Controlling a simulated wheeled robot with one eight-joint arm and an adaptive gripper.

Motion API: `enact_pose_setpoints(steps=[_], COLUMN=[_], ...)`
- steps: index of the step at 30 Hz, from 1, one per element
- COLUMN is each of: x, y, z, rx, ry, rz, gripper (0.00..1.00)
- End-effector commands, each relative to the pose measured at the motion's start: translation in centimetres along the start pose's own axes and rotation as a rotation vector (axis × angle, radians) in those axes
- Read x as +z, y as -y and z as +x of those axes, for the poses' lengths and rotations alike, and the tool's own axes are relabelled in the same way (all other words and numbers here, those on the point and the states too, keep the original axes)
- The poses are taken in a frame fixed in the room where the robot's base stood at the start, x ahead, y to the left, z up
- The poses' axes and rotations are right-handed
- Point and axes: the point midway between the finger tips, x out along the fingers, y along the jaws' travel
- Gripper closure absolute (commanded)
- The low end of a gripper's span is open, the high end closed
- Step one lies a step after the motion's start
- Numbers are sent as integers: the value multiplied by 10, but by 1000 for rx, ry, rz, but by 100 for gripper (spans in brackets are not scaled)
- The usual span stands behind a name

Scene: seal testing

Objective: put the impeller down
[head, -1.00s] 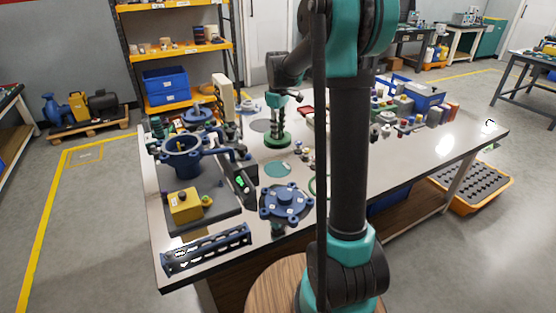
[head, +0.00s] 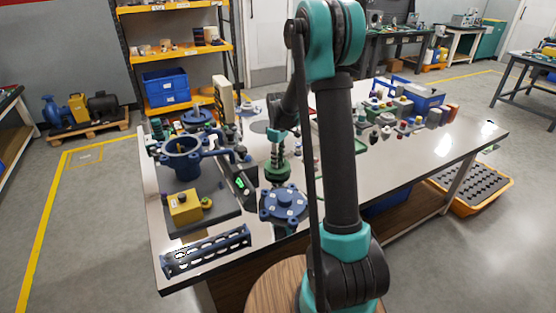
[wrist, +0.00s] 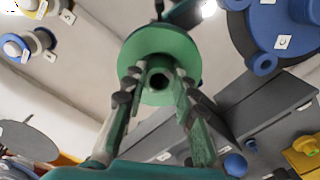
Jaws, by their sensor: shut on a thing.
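The green impeller (head: 277,173) is a round disc with a hub and central bore. My gripper (head: 277,152) is shut on it from above, near the middle of the table's left half. In the wrist view the impeller (wrist: 185,48) is between the fingertips of my gripper (wrist: 156,85), which close around its hub. The teal round patch seen on the table earlier is hidden behind the impeller and gripper. I cannot tell whether the impeller touches the surface.
A blue flanged cover (head: 283,203) stands close in front of the impeller. A dark box with a green display (head: 240,184) is close on the left. A blue pump housing (head: 182,165), a yellow box (head: 185,208) and a slotted rack (head: 206,250) are further left. The right front tabletop is clear.

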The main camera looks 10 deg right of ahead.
Motion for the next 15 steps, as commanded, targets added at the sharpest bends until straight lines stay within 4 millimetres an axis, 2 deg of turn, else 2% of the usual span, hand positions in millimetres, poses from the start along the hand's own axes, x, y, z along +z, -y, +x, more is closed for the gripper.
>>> enact_pose_setpoints(steps=[8, 9, 13, 15], x=[0, 0, 0, 0], y=[0, 0, 0, 0], z=[2, 2, 2, 2], rx=[0, 0, 0, 0], ry=[0, 0, 0, 0], rz=[0, 0, 0, 0], gripper=[100, 68, 52, 52])
